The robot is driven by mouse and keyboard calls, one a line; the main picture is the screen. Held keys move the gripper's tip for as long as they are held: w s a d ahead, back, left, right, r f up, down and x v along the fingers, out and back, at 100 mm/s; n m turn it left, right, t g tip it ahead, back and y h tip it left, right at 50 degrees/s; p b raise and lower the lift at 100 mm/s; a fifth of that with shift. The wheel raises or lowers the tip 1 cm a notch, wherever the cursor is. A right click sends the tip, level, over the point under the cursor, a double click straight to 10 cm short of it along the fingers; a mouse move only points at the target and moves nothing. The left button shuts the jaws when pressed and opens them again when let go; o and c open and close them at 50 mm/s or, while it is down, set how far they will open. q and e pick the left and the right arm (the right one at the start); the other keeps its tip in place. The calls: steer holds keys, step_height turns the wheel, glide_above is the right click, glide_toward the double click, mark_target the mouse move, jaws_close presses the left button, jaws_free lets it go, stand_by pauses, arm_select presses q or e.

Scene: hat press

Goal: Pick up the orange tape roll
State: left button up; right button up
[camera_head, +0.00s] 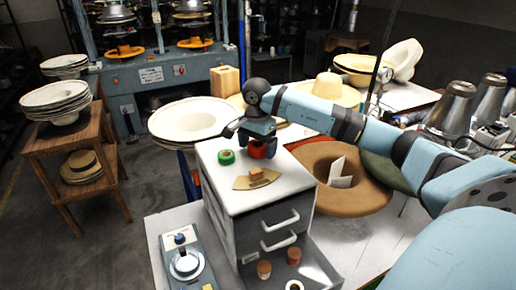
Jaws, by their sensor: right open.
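My right gripper (258,143) reaches in from the right and points down over the white top of the small drawer cabinet (235,188). Its jaws are open. An orange-red roll (257,152), which looks like the orange tape roll, is on the cabinet top right at the fingertips, partly hidden by the gripper. I cannot tell whether the fingers touch it. A green tape roll (226,157) lies to its left, apart from the gripper. My left gripper is not in view.
A tan curved piece (257,179) lies at the front of the cabinet top. A brown wide-brimmed hat (326,192) lies just right of the cabinet, below my arm. Thread spools (264,269) stand in front of the drawers. A wooden stand (78,148) with hats is at left.

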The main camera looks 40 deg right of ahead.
steer(key=c, duration=1)
